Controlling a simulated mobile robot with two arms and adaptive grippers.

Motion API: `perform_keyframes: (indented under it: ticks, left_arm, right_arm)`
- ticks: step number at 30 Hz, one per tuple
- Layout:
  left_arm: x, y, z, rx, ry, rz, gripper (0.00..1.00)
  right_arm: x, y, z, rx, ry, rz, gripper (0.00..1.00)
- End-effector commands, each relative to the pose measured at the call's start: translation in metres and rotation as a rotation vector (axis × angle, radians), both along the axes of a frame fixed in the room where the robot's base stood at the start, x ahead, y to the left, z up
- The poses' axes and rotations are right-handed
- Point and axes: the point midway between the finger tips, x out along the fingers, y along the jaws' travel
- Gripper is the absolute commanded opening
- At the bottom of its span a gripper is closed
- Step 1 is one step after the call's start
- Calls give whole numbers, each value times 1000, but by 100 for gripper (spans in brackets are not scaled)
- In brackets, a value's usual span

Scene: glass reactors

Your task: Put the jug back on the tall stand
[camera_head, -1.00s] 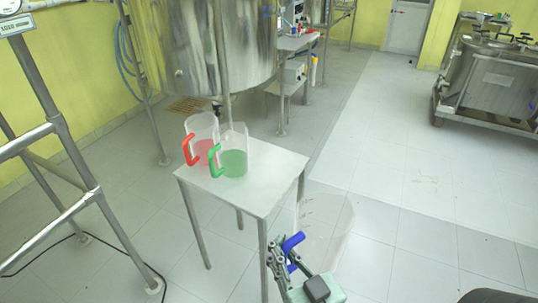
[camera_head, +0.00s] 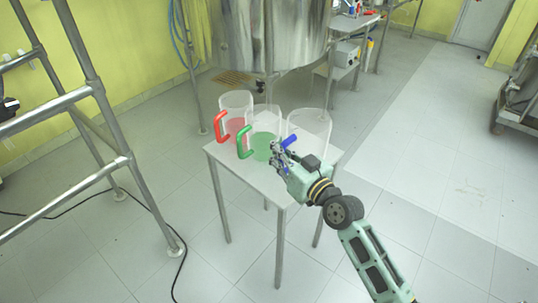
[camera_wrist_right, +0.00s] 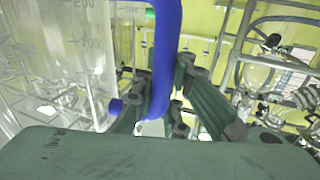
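The clear jug with the blue handle (camera_head: 314,126) is upright at the right end of the tall stand's top (camera_head: 224,156). I cannot tell whether its base touches the top. My right gripper (camera_head: 281,156) is at its blue handle, with the fingers closed around it. In the right wrist view the blue handle (camera_wrist_right: 166,50) runs down between the fingers of the right gripper (camera_wrist_right: 160,108), and the jug's graduated wall (camera_wrist_right: 75,50) is at the left. My left gripper is not in view.
A jug with a green handle (camera_head: 264,145) and green liquid stands just left of the blue-handled one. A red-handled jug (camera_head: 237,125) is farther left. A large steel vessel (camera_head: 265,35) stands behind. A metal frame (camera_head: 95,85) is at the left.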

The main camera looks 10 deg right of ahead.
Motion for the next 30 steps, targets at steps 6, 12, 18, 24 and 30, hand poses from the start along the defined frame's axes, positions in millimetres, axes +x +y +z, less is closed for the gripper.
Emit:
perform_keyframes:
  ticks: [6,12,18,24,30]
  left_arm:
    - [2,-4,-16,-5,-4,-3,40]
    - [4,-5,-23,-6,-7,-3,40]
    - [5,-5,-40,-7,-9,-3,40]
    - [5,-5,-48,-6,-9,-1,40]
    - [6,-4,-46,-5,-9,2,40]
  right_arm:
    - [48,6,-30,0,-4,-2,0]
    - [68,9,-41,1,-4,-2,0]
    - [69,8,-70,-3,0,-2,0]
    - [69,9,-82,-1,-3,-2,0]
    - [69,9,-81,0,-3,-2,0]
